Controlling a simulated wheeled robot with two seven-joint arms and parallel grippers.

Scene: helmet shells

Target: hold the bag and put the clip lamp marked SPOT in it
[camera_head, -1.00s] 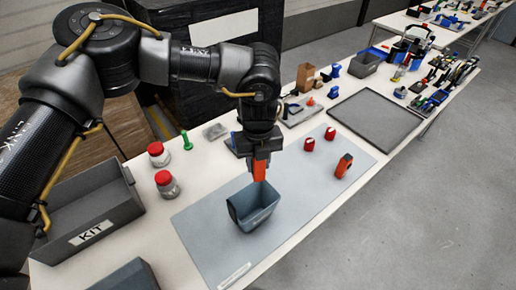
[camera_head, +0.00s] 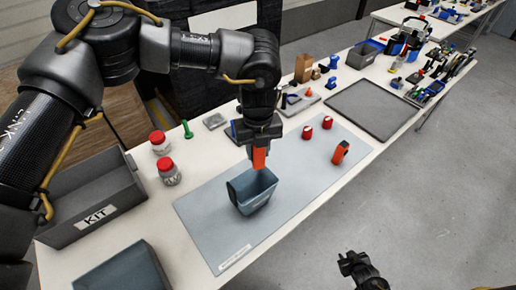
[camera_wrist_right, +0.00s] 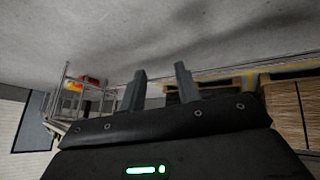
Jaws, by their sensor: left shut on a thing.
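The bag (camera_head: 250,197) is a blue-grey, open-topped container standing on the grey mat. My left gripper (camera_head: 259,145) points down just above the bag's far rim, shut on an orange block-shaped thing (camera_head: 259,158) that looks like a clip lamp; its marking is not readable. Its lower end meets the bag's far rim in the picture; I cannot tell whether it touches. A similar orange and black thing (camera_head: 340,152) stands on the mat to the right. My right gripper (camera_head: 352,263) is off the table's front edge; the right wrist view shows its two grey fingers (camera_wrist_right: 160,88) apart and empty.
Two red items (camera_head: 307,132) stand on the mat's far part. A grey KIT bin (camera_head: 97,216), red-lidded jars (camera_head: 169,175) and a green item (camera_head: 187,129) are at left. A dark empty tray (camera_head: 377,108) lies beyond the mat. The mat's near part is clear.

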